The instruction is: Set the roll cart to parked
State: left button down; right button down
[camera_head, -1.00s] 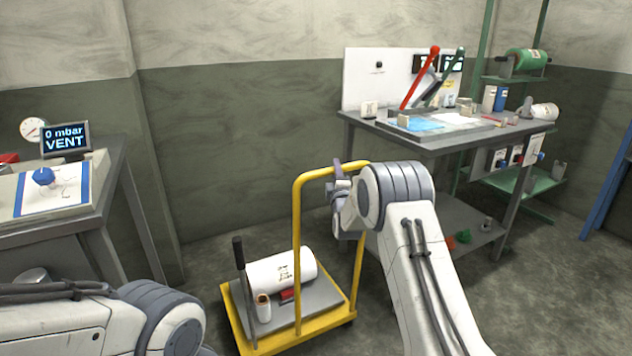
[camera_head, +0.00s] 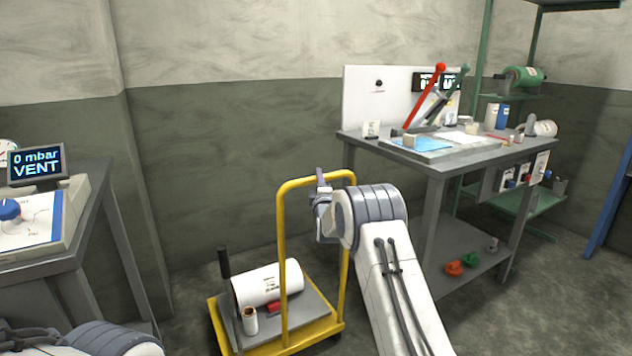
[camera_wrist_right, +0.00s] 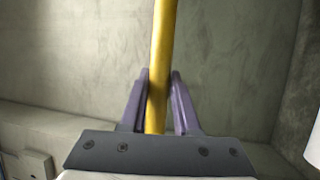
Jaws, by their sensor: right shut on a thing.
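The roll cart has a yellow tubular handle (camera_head: 282,250) and a low grey deck (camera_head: 312,305) with a yellow rim. It stands on the floor between the two benches in the head view. My right gripper (camera_head: 322,188) is at the top bar of the handle. In the right wrist view, the gripper's purple fingers (camera_wrist_right: 160,90) close around the yellow bar (camera_wrist_right: 163,40). A white roll (camera_head: 268,282) lies on the deck. My left arm enters at the lower left; its gripper is out of view.
A dark upright lever (camera_head: 224,264), a small open-topped cylinder (camera_head: 250,320) and a red item (camera_head: 275,308) are on the cart. A grey workbench (camera_head: 430,165) stands to the right, and a bench with a VENT display (camera_head: 37,163) to the left. The wall is close behind.

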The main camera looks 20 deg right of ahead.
pick_arm(q)
jog(key=shift+w+d, duration=0.1)
jog(key=shift+d, duration=0.05)
pick_arm(e)
jog(key=shift+d, duration=0.25)
pick_arm(q)
jog(key=shift+d, duration=0.1)
pick_arm(e)
jog(key=shift+w+a, duration=0.1)
jog(key=shift+w, duration=0.05)
jog(key=c, duration=0.7)
grip_release()
jog(key=shift+w+a, duration=0.1)
jog(key=shift+a, duration=0.05)
pick_arm(q)
jog(key=shift+w, duration=0.1)
pick_arm(e)
jog(key=shift+o, duration=0.2)
pick_arm(q)
jog(key=shift+r, duration=0.2)
pick_arm(e)
jog(key=v, duration=1)
jog(key=shift+s, duration=0.25)
jog(key=shift+a+f, duration=0.1)
